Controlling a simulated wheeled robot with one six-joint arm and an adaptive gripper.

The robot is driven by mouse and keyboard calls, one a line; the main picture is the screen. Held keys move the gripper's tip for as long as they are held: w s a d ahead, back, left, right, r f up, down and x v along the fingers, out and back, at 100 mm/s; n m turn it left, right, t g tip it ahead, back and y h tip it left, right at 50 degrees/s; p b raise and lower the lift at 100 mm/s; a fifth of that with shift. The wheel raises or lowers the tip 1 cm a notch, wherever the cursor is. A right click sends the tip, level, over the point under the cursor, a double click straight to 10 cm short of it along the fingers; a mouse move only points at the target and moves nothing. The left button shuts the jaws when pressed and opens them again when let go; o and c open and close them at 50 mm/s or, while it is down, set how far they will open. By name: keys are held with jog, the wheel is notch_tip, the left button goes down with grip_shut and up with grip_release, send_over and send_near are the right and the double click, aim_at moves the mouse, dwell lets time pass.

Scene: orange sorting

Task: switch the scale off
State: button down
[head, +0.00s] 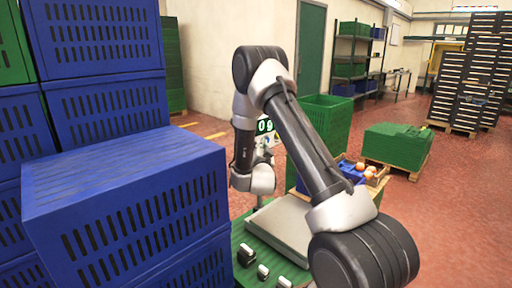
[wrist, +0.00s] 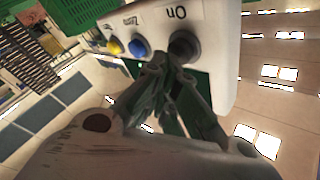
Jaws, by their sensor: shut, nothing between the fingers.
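The scale has a bare metal platform (head: 282,226) in the head view, and its display (head: 265,126) shows green digits, partly hidden by my arm. The wrist view shows its white control panel (wrist: 215,22) close up and tilted. A dark round button (wrist: 184,46) sits beside the word "On", with a blue button (wrist: 138,48) and a yellow button (wrist: 114,47) to its left. My gripper (wrist: 168,72) is shut and empty, its fingertips right at the lower edge of the dark button. I cannot tell whether they touch it. In the head view my arm hides the fingers.
Stacked blue crates (head: 125,190) stand close on the left. Several small black-and-white objects (head: 262,271) lie on the green surface before the scale. A green bin (head: 328,118) and a crate of oranges (head: 362,170) are behind. Open red floor lies to the right.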

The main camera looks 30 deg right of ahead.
jog(key=shift+w+a, duration=0.15)
jog(key=shift+w, duration=0.15)
dwell(0.5)
jog(key=shift+s+d, duration=0.2)
jog(key=shift+s, duration=0.3)
jog(key=shift+s+d, duration=0.15)
jog(key=shift+s, duration=0.3)
jog(key=shift+s, duration=0.1)
jog(key=shift+s+d, duration=0.3)
jog(key=shift+s, duration=0.45)
jog(key=shift+s+d, duration=0.25)
jog(key=shift+s, duration=0.5)
jog(key=shift+s+d, duration=0.3)
jog(key=shift+s, duration=0.45)
